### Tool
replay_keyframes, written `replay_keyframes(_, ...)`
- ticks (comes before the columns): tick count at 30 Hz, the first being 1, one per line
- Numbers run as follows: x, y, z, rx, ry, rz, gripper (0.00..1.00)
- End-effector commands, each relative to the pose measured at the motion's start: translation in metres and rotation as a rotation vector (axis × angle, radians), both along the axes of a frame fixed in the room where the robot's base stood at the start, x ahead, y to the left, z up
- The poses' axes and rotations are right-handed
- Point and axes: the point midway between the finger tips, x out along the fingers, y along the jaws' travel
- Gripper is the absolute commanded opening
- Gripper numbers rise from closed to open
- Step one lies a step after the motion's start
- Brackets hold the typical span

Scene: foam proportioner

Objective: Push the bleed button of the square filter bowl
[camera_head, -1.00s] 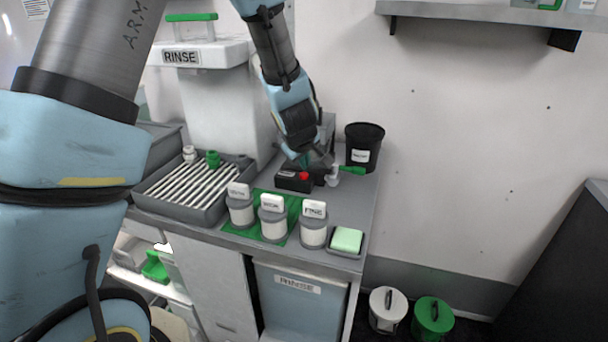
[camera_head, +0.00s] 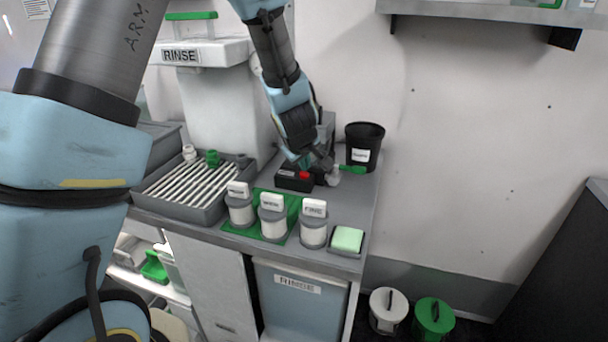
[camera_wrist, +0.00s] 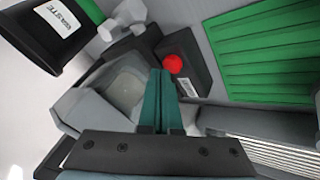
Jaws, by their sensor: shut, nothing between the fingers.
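My gripper (camera_head: 305,163) points down at the back of the counter, and its teal fingers (camera_wrist: 161,76) are together with nothing between them. In the wrist view a grey, square-edged translucent housing (camera_wrist: 118,88) lies just left of the fingers; it may be the square filter bowl, but I cannot be sure. A red round button (camera_wrist: 173,63) on a black labelled box (camera_wrist: 189,75) lies just right of and beyond the fingertips. The button also shows in the head view (camera_head: 304,175). I cannot tell whether the fingertips touch anything. No separate bleed button is clearly visible on the housing.
A black waste bucket (camera_head: 364,146) and a green lever (camera_head: 352,169) stand close right of my gripper. A ribbed tray (camera_head: 192,192) is at left, a green sponge (camera_head: 347,240) at front right.

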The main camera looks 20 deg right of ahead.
Motion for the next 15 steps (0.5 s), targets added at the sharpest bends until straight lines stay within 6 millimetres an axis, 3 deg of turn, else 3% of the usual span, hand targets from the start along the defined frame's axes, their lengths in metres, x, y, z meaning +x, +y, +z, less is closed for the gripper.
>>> replay_keyframes(15, 0.0000, 0.0000, -0.0044, 0.000, 0.000, 0.000, 0.00)
